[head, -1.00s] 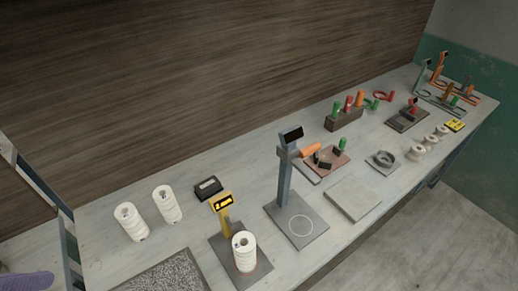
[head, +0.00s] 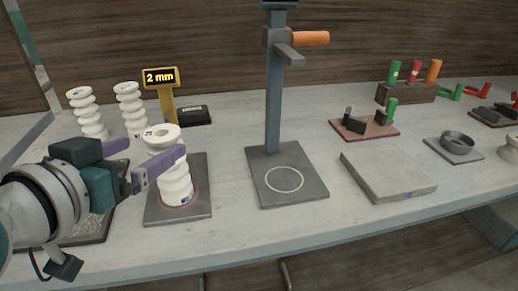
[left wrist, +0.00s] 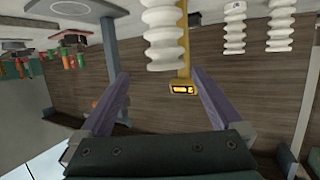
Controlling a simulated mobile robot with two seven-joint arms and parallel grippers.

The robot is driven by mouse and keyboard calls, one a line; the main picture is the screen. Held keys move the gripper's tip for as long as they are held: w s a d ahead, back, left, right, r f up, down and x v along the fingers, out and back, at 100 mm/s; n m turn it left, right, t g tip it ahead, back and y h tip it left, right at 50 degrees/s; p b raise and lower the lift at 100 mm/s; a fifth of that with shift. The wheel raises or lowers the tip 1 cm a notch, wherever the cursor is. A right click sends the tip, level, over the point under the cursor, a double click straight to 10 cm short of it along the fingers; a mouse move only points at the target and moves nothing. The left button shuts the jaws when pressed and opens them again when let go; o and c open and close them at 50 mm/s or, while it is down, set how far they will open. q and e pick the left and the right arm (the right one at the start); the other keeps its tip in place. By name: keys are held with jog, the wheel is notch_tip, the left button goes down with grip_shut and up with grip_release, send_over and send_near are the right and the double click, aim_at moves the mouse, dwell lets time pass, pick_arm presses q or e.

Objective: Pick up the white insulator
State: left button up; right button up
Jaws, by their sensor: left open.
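A white ribbed insulator (head: 176,187) stands upright on a dark plate (head: 150,212) in front of a yellow post whose display (head: 160,77) reads "2 mm". My left gripper (head: 156,147) is open at the insulator's upper part, with purple fingers. One finger crosses in front of it in the head view and the other is behind to its left. In the left wrist view, which is upside down, the insulator (left wrist: 163,35) appears between the open fingertips (left wrist: 161,73), with a gap on both sides. Two more white insulators (head: 87,113) (head: 131,108) stand behind. My right gripper is not in view.
A grey column stand (head: 272,110) with an orange handle rises to the right of the plate. A black box (head: 195,115) lies behind. A pale slab (head: 388,175) and a dark ring (head: 456,143) are farther right. The bench front edge is clear.

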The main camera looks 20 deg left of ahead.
aim_at(155, 145)
pick_arm(q)
jog(key=shift+w+f, duration=0.2)
jog(key=shift+f, duration=0.2)
jog(key=x, duration=0.4)
jog(key=shift+w+a+r, duration=0.1)
jog(key=shift+a+r, duration=0.1)
jog(key=shift+a, duration=0.05)
jog(key=shift+a+b+x, duration=0.15)
jog(key=shift+b+x, duration=0.3)
jog(key=shift+x, duration=0.9)
jog(key=shift+a+b+x, duration=0.1)
jog(key=shift+b+x, duration=0.3)
jog(key=shift+x, duration=1)
jog(key=shift+f, duration=0.15)
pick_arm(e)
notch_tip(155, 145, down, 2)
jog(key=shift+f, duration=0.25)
pick_arm(q)
jog(key=shift+c, duration=0.4)
grip_shut()
